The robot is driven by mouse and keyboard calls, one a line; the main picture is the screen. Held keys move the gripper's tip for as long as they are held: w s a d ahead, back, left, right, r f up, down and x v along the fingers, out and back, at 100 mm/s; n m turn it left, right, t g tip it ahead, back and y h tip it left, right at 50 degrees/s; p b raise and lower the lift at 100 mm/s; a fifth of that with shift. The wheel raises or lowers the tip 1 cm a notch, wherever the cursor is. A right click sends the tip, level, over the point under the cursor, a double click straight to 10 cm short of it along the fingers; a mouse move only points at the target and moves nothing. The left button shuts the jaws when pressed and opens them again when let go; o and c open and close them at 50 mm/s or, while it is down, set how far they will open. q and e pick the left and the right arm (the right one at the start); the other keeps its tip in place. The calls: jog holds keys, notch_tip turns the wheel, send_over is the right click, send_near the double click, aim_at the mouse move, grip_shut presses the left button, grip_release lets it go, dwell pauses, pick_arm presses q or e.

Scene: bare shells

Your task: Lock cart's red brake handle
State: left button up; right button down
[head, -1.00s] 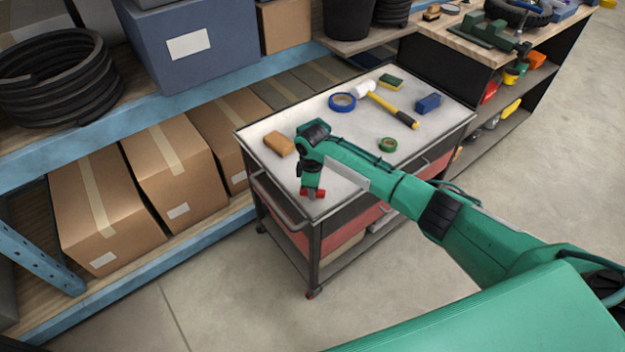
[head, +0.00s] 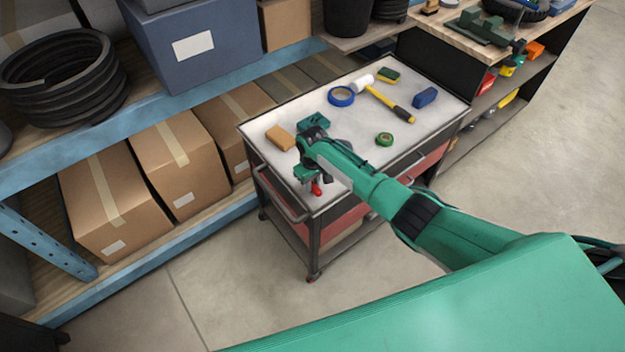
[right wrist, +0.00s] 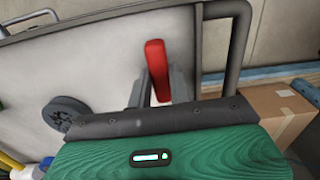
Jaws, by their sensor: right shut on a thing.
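The cart (head: 249,138) stands in the middle of the head view, with a light top and dark frame. Its red brake handle (head: 316,188) is at the near corner of the top. My right gripper (head: 312,182) is over that corner, shut on the handle. In the right wrist view the red handle (right wrist: 156,66) stands between the grey fingers of the right gripper (right wrist: 158,90), its end sticking out past them. The handle's base is hidden. My left gripper is not in view.
On the cart top lie a tan block (head: 280,137), blue tape (head: 341,96), a hammer (head: 388,102), green tape (head: 384,139), a blue block (head: 425,97) and a sponge (head: 389,74). A shelf with boxes (head: 172,160) stands left. Open floor (head: 230,290) lies in front.

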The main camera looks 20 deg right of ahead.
jog(key=shift+r, duration=0.1)
jog(key=shift+w, duration=0.1)
dwell(0.4)
jog(key=c, duration=1.3)
grip_release()
notch_tip(320, 180, up, 14)
jog(key=shift+f+b, duration=0.1)
jog(key=shift+b, duration=0.55)
